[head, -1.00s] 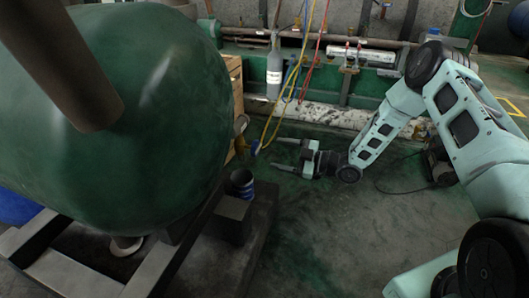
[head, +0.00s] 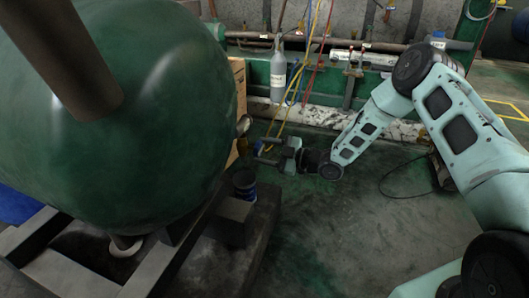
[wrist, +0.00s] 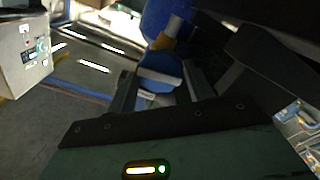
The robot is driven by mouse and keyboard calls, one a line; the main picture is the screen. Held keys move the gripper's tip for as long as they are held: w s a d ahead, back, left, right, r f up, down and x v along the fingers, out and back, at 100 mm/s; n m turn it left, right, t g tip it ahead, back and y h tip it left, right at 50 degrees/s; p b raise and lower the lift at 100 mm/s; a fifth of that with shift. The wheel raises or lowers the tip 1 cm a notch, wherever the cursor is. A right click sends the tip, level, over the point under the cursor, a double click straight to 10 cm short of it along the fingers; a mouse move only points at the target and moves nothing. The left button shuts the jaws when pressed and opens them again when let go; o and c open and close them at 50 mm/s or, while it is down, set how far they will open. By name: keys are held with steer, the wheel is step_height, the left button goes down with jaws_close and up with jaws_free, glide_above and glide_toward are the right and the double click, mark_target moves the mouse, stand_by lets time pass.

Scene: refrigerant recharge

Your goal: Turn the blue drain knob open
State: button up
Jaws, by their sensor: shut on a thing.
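The blue drain knob (wrist: 160,70) sits between my two fingers in the wrist view, below a brass-coloured fitting (wrist: 163,42). My gripper (wrist: 160,88) is shut on the knob, with one dark finger on each side of it. In the head view my gripper (head: 265,152) reaches left to the knob (head: 258,148), beside the right side of the large green tank (head: 150,100). The knob is small there and partly hidden by the fingers. I cannot tell how far it is turned.
A grey bottle (head: 278,75) stands behind, with yellow (head: 305,75) and red (head: 314,65) hoses hanging beside it. A dark blue cylinder (head: 244,183) stands below the tank. A wooden crate (head: 238,90) is behind the tank. The floor (head: 330,230) in front is clear.

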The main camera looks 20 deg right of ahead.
steer(key=n, duration=0.3)
steer(key=shift+b, duration=0.4)
steer(key=shift+f+n+b, duration=0.2)
steer(key=shift+n+b, duration=0.5)
steer(key=shift+n, duration=0.2)
steer(key=shift+d+r+n+b, duration=0.15)
steer(key=shift+n+b, duration=0.45)
steer(key=shift+n, duration=0.7)
